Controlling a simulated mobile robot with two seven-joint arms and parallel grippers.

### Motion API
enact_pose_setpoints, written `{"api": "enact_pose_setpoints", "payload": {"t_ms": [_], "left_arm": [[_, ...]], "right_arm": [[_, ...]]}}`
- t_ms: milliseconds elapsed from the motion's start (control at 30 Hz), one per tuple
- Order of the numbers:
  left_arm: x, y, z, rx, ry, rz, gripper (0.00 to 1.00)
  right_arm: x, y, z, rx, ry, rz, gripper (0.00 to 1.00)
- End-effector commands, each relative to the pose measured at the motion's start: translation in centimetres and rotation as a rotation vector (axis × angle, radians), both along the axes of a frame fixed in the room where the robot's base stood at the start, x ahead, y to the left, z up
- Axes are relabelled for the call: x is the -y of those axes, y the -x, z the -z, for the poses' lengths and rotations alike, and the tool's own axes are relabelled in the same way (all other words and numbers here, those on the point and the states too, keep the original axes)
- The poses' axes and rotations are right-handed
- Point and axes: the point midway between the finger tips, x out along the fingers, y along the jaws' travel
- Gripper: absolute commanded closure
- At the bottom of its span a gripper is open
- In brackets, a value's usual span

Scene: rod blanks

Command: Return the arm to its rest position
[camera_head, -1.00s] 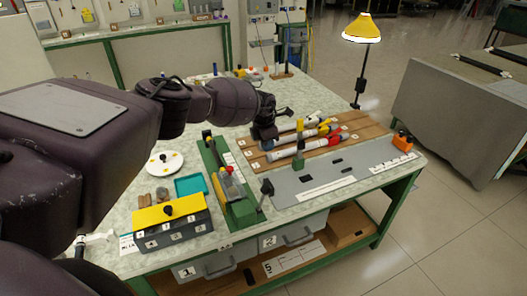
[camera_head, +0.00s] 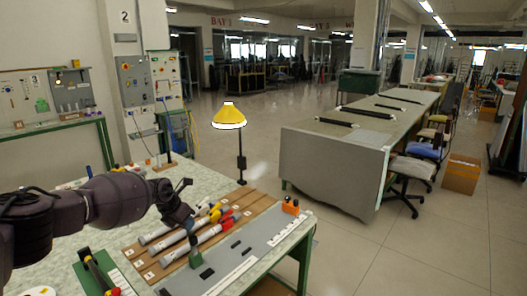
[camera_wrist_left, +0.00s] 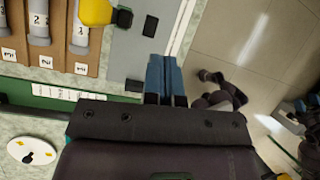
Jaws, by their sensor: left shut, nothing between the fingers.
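My left arm comes in from the left of the head view, reaching over the workbench. Its left gripper (camera_head: 188,223) is above the rods on the wooden rack (camera_head: 262,196). In the left wrist view its blue fingers (camera_wrist_left: 164,76) are together with nothing between them. Several grey rods (camera_head: 212,234) with yellow or red parts lie on the rack; the gripper partly covers them in the head view. Rod ends also show at the upper left of the left wrist view (camera_wrist_left: 39,22). I cannot see my right gripper.
A grey panel (camera_head: 240,250) lies along the bench front. A green fixture (camera_head: 97,275) stands at lower left. A yellow lamp (camera_head: 229,117) rises behind the bench. A long grey table (camera_head: 325,165) and chairs stand to the right, with open floor between.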

Motion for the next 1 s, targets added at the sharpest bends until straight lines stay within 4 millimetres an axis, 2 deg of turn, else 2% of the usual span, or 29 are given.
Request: {"api": "enact_pose_setpoints", "payload": {"t_ms": [33, 133, 233, 400, 500, 600, 733, 867, 1000], "left_arm": [[3.0, -0.5, -1.3, 0.038, 0.097, -0.014, 1.00], [8.1, -0.9, -3.6, 0.085, 0.277, -0.049, 1.00], [13.2, -0.2, -5.0, 0.094, 0.484, -0.100, 1.00], [21.4, 3.2, -6.6, 0.009, 0.905, -0.262, 1.00], [24.1, 5.3, -7.2, -0.077, 1.126, -0.393, 1.00], [25.5, 7.2, -7.4, -0.175, 1.316, -0.534, 1.00], [25.6, 9.4, -7.3, -0.309, 1.518, -0.726, 1.00], [24.6, 11.4, -6.6, -0.438, 1.681, -0.920, 1.00], [22.4, 13.5, -5.3, -0.566, 1.822, -1.125, 1.00]], "right_arm": [[-0.1, -0.1, -0.1, 0.003, -0.001, 0.000, 0.36], [-0.2, -0.3, -0.2, 0.007, -0.003, 0.000, 0.36], [-0.2, -0.5, -0.3, 0.010, -0.003, -0.001, 0.36], [-0.2, -0.5, -0.3, 0.011, -0.003, 0.000, 0.36], [-0.2, -0.5, -0.3, 0.011, -0.004, -0.001, 0.36], [-0.2, -0.5, -0.3, 0.010, -0.003, 0.000, 0.36], [-0.2, -0.3, -0.2, 0.007, -0.003, 0.000, 0.36], [-0.1, 0.0, -0.1, 0.001, -0.003, 0.002, 0.36], [-0.1, 0.2, 0.0, -0.002, -0.003, 0.003, 0.36]]}}
